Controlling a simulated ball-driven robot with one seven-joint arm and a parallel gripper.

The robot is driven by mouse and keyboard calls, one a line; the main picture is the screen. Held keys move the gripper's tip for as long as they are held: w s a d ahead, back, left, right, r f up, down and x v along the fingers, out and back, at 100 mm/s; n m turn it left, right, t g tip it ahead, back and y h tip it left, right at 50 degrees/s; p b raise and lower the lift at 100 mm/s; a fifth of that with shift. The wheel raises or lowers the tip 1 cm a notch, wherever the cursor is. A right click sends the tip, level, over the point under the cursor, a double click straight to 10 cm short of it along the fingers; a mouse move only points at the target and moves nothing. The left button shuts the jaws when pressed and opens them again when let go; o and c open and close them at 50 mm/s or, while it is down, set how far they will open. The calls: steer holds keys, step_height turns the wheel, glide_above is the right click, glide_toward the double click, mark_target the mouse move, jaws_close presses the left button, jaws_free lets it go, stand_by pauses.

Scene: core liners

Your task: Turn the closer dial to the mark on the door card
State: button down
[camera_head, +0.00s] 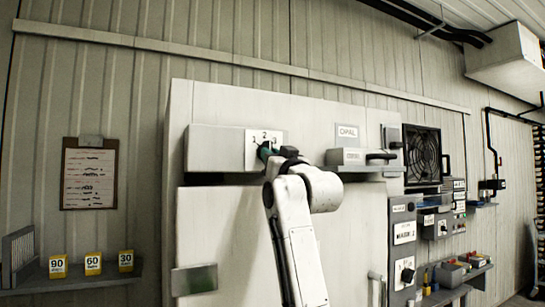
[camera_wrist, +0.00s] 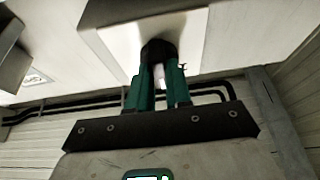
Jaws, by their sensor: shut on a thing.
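The closer is a grey box (camera_head: 216,148) across the top of the pale door (camera_head: 225,105). Its white plate (camera_head: 251,159) carries the marks 1, 2 and 3. My gripper (camera_head: 265,151) is at this plate, with the arm coming up from below. In the wrist view its green fingers (camera_wrist: 160,78) are closed around the dark dial (camera_wrist: 158,49). The dial is mostly hidden in the head view, and I cannot tell which mark it points to. A card (camera_head: 347,131) reading OPAL is on the door. A clipboard sheet (camera_head: 88,178) hangs on the wall at left, its writing too small to read.
A low shelf (camera_head: 85,282) at left holds blocks marked 90, 60 and 30. Right of my arm, a ledge (camera_head: 366,168) with a labelled box and dark handle juts from the door. Grey control boxes (camera_head: 403,235) and a fan (camera_head: 422,155) stand further right.

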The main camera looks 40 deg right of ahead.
steer(key=c, duration=1)
jaws_free()
steer(key=shift+c, duration=0.2)
steer(key=b+v, duration=0.4)
steer(key=v, duration=0.6)
steer(key=shift+s, duration=0.35)
steer(key=shift+f, duration=0.15)
